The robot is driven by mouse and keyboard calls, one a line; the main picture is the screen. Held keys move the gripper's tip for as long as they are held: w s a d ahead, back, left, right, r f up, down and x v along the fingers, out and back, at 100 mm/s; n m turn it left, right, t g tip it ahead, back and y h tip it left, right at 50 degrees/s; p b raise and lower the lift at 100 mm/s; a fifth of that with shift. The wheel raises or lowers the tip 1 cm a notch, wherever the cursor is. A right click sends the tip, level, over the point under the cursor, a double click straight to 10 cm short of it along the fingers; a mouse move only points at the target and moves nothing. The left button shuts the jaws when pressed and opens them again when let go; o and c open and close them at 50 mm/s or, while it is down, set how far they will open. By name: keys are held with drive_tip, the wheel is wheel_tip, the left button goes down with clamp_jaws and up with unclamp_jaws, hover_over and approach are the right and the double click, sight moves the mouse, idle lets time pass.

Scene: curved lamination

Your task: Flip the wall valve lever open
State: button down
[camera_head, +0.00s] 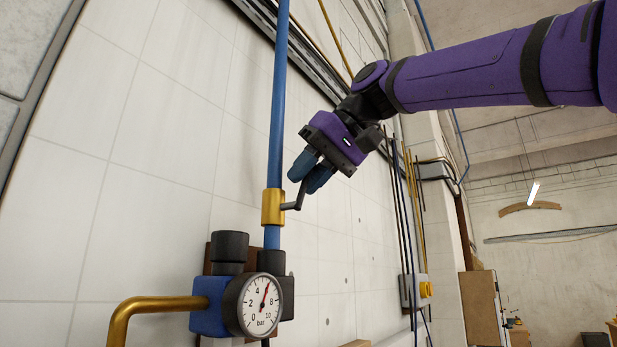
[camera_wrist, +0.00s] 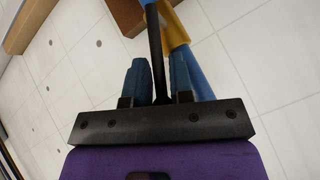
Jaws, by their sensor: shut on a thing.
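The brass valve body (camera_head: 271,207) sits on a vertical blue pipe (camera_head: 278,110) by the tiled wall. Its dark lever (camera_head: 301,196) comes out to the right and bends upward, its upper part between my fingers. My gripper (camera_head: 309,172), with blue fingertips, is shut on the lever, just above and right of the valve body. In the wrist view the black lever (camera_wrist: 155,45) runs between the two blue fingers (camera_wrist: 159,80). The brass body (camera_wrist: 176,32) shows behind it. The lever's end is hidden by the gripper.
A round pressure gauge (camera_head: 260,304) with a blue and black fitting stands below the valve. A bent brass pipe (camera_head: 150,307) leads left from it. A wall box with a yellow knob (camera_head: 425,290) is to the right. The tiled wall (camera_head: 150,170) left of the pipe is clear.

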idle(0.4)
drive_tip(key=c, duration=1.2)
unclamp_jaws()
drive_tip(key=shift+s, duration=0.1)
drive_tip(key=v, duration=1)
drive_tip(key=shift+s+d+r, duration=0.15)
drive_tip(key=shift+d+r, duration=0.1)
drive_tip(key=shift+c, duration=0.4)
